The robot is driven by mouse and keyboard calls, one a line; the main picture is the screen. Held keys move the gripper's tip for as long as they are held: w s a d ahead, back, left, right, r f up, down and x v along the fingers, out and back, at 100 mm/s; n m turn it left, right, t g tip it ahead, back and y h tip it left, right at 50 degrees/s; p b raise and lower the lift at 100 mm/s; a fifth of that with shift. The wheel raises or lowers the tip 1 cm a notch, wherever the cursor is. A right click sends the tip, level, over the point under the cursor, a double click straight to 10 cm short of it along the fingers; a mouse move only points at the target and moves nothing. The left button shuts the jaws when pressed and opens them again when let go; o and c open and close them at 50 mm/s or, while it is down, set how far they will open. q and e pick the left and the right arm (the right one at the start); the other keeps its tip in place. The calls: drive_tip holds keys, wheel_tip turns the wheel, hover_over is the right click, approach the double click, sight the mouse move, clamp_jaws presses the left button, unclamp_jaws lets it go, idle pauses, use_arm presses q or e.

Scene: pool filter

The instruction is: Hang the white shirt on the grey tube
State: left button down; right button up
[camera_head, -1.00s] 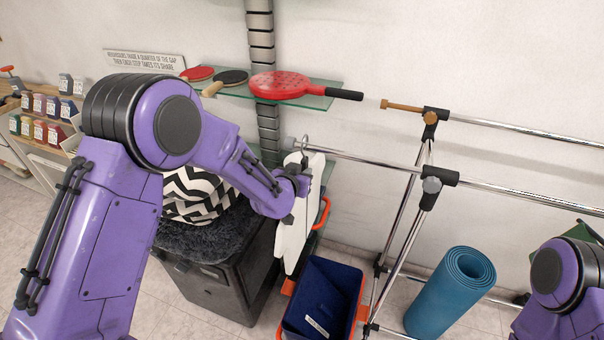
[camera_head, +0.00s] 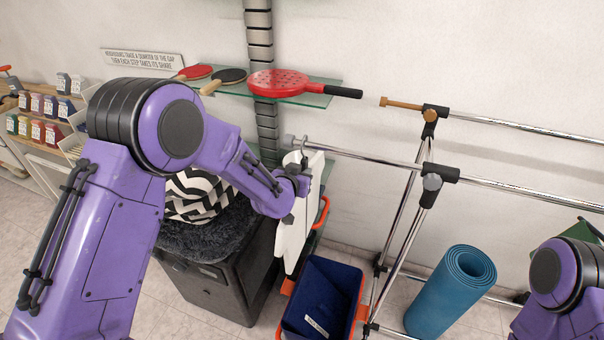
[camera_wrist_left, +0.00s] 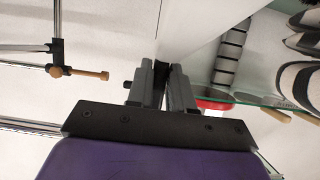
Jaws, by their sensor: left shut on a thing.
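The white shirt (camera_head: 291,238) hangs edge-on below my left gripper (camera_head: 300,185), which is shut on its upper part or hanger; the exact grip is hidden. In the left wrist view the shut fingers (camera_wrist_left: 160,88) show with a pale surface, seemingly the shirt (camera_wrist_left: 195,22), beyond them. A thin hanger hook (camera_head: 304,151) rises above the gripper, close to the free end of the grey tube (camera_head: 365,158). I cannot tell whether the hook is around the tube or beside it. My right gripper is out of view.
A second rail with a wooden end (camera_head: 402,106) runs behind. A glass shelf (camera_head: 318,101) with paddles is above. A dark cabinet (camera_head: 222,290) with a zigzag-patterned item (camera_head: 197,205), a blue bin (camera_head: 322,300) and a rolled blue mat (camera_head: 447,295) stand below.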

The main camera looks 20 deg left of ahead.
use_arm(q)
drive_tip(key=shift+s+f, duration=0.15)
drive_tip(key=shift+f, duration=0.1)
idle(0.3)
drive_tip(key=c, duration=0.9)
unclamp_jaws()
drive_tip(key=b+v, duration=0.3)
drive_tip(key=v, duration=0.7)
drive_tip(key=shift+s+r, duration=0.1)
drive_tip(key=shift+s, duration=0.25)
